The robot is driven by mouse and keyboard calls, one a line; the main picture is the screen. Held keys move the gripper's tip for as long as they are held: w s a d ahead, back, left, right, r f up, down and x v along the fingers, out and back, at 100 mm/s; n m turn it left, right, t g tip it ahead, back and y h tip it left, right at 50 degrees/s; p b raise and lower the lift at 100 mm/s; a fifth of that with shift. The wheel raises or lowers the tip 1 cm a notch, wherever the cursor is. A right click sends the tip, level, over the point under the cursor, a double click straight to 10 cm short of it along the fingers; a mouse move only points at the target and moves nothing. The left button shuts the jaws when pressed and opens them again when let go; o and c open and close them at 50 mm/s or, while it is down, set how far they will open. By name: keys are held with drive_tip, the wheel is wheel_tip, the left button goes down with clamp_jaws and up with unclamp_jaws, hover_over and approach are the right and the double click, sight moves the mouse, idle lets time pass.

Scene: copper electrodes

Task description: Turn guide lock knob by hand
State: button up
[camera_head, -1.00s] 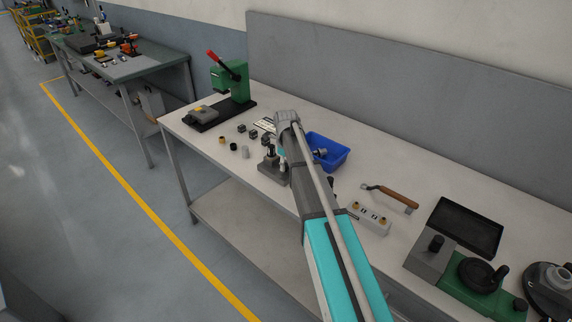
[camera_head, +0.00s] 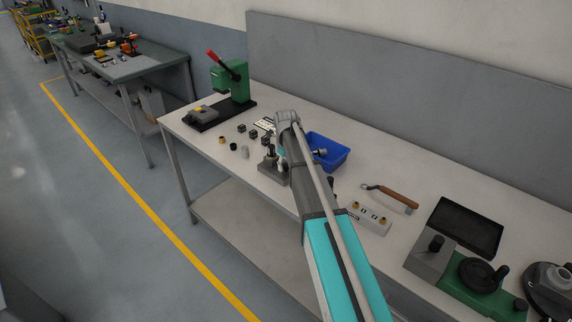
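A small grey fixture (camera_head: 273,171) with upright posts and a dark top part stands near the front edge of the bench. I cannot make out which part of it is the guide lock knob. My arm reaches over the bench from the lower right, and my gripper (camera_head: 282,153) points down at the fixture's right side. The wrist and arm hide part of both. The fingers are too small and covered to tell open from shut, or whether they touch the fixture.
A blue bin (camera_head: 329,152) stands right behind my arm. A green press (camera_head: 232,82) with a red lever is at the far left end. Small dark blocks and rings lie left of the fixture. A wood-handled tool (camera_head: 396,197), a white block (camera_head: 368,217) and a green handwheel device (camera_head: 482,282) are to the right.

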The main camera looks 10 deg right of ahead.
drive_tip(key=shift+r, duration=0.1)
idle(0.3)
wheel_tip(320, 180, up, 6)
drive_tip(key=p, duration=0.6)
idle(0.6)
drive_tip(key=shift+s+a+n, duration=0.15)
drive_tip(key=shift+s+n, duration=0.45)
drive_tip(key=shift+s, duration=0.1)
drive_tip(key=s+a+n, duration=0.2)
drive_tip(key=s+n, duration=1.1)
drive_tip(key=n, duration=0.1)
drive_tip(key=s+a+n, duration=0.3)
drive_tip(key=s+n, duration=1.1)
drive_tip(key=shift+s+n, duration=0.25)
drive_tip(key=shift+n, duration=0.05)
